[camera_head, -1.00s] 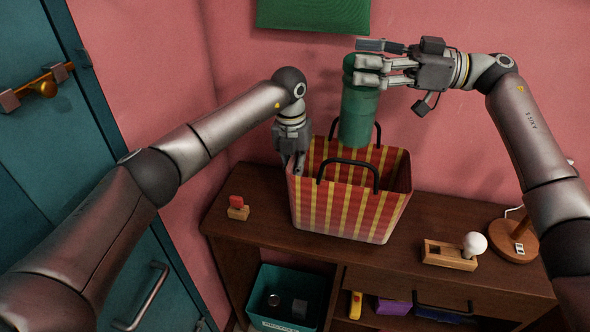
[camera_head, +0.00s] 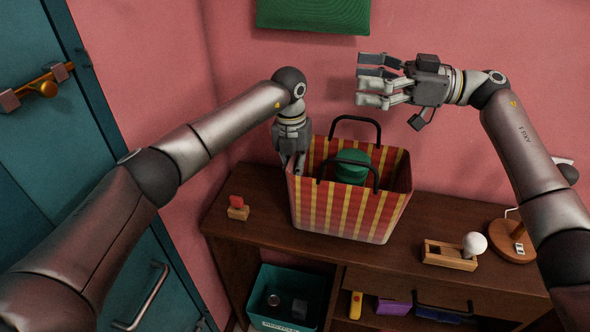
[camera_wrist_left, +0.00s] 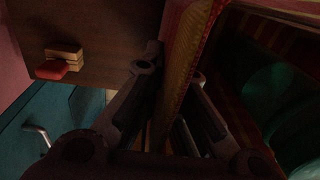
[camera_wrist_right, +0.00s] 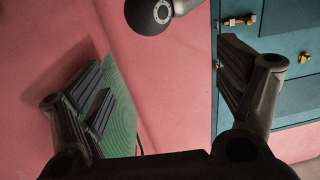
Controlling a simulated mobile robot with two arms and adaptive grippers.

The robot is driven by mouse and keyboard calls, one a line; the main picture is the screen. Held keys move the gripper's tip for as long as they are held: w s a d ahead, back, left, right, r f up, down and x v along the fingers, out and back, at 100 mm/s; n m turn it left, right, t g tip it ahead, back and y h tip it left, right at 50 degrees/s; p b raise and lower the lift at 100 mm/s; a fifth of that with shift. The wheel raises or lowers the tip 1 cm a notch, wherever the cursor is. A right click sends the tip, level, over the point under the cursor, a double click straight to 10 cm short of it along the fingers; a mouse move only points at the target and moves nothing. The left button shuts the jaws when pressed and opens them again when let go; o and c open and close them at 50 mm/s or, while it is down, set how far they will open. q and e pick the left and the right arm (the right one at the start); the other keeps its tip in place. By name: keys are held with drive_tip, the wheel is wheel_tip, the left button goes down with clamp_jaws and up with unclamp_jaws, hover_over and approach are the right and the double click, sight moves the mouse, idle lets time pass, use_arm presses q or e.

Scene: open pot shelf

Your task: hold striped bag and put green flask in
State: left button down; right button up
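The striped bag (camera_head: 342,207), red and yellow with black handles, stands upright on the wooden cabinet. The green flask (camera_head: 352,166) is inside it, with its top showing between the handles; its lower part is hidden by the bag wall. In the left wrist view the flask (camera_wrist_left: 292,120) shows dimly inside the bag. My left gripper (camera_head: 292,168) is at the bag's left rim, with the bag wall (camera_wrist_left: 180,70) between its fingers, and looks closed on it. My right gripper (camera_head: 362,80) is open and empty above the bag; its spread fingers also show in the right wrist view (camera_wrist_right: 165,95).
The wooden cabinet top (camera_head: 265,225) carries a small red-topped block (camera_head: 238,208) at left, and a wooden holder with a white ball (camera_head: 455,252) and a lamp (camera_head: 512,240) at right. A teal bin (camera_head: 288,297) sits below. A green cushion-like panel (camera_head: 313,14) hangs above.

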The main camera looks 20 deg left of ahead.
idle(0.3)
drive_tip(key=d, duration=1.2)
drive_tip(key=shift+w, duration=0.45)
use_arm(q)
drive_tip(key=c, duration=1.6)
unclamp_jaws()
drive_tip(key=shift+o, duration=0.2)
